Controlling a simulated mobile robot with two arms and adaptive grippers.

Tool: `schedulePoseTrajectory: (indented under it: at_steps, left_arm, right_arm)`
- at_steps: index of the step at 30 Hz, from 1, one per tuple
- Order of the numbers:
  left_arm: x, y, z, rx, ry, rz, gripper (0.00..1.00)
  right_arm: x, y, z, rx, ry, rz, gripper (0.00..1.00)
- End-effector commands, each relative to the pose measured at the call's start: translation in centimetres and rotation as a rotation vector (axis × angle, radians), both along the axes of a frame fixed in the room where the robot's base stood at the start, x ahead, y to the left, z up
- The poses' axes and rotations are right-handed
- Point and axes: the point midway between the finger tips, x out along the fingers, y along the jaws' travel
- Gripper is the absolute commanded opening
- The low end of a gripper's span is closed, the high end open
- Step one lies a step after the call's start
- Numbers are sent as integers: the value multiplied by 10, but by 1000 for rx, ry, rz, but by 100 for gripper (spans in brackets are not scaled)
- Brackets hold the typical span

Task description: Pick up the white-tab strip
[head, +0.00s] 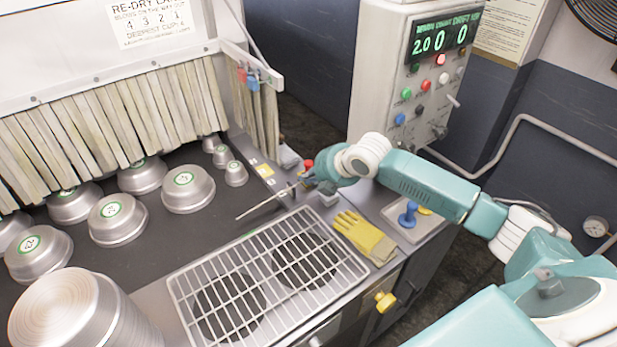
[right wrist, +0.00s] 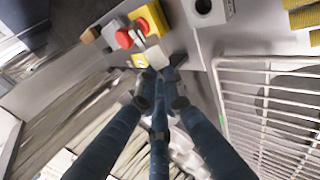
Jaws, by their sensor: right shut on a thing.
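My right gripper (head: 308,181) is above the right end of the counter, near a red button. It is shut on a thin metal rod (head: 262,206) that slants down to the left over the dark deck. In the right wrist view the dark fingers (right wrist: 160,82) are close together, and the held part is hard to make out. A red tab (head: 242,74) and a blue tab (head: 253,83) hang at the end of the curtain rail, away from the gripper. I cannot make out a white-tab strip for sure. My left gripper is not in view.
Several metal pans with green labels, one of them here (head: 188,189), stand on the dark deck. A wire grate (head: 215,265) lies in front, with yellow gloves (head: 365,238) to its right. A strip curtain (head: 120,115) hangs behind. A control box (head: 425,85) stands at the back right.

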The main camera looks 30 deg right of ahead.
Motion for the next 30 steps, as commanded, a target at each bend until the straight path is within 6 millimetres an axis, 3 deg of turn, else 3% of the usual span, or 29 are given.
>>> schedulePoseTrajectory:
  at_steps: [2,14,21,30]
  left_arm:
    - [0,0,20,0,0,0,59]
    - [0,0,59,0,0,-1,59]
    - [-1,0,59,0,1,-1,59]
    - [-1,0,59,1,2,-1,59]
  right_arm:
    - [0,0,20,0,0,0,0]
    - [-95,-23,15,-5,8,4,0]
    - [-143,-35,9,-6,5,4,0]
    - [-169,-42,10,-4,0,-1,0]
